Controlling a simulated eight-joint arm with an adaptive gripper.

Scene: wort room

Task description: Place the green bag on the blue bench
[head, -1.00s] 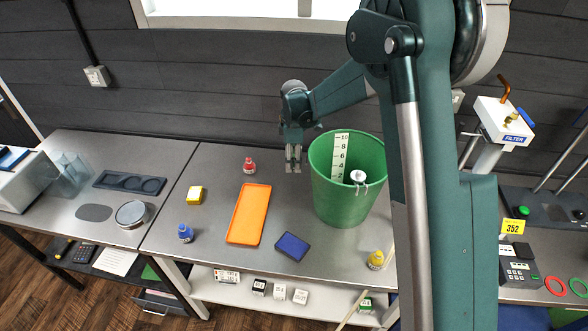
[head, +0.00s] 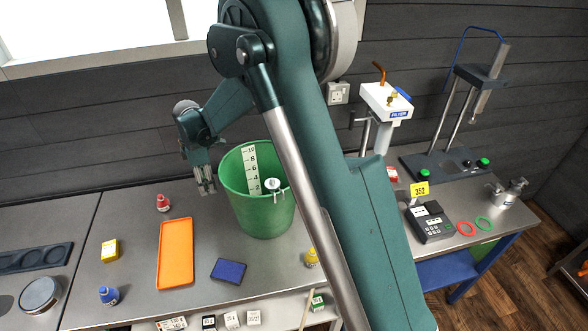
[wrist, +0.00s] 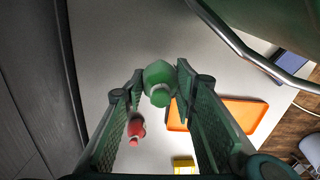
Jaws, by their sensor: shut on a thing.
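My gripper (head: 205,186) hangs above the grey table, just left of the green bucket. The blue bench (head: 512,243) stands at the far right, with a grey top and blue legs. It is well away from my gripper, beyond my arm.
The green bucket (head: 240,190) stands close beside my gripper. The bench top holds a meter (head: 428,222) and red (head: 466,228) and green rings (head: 485,223).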

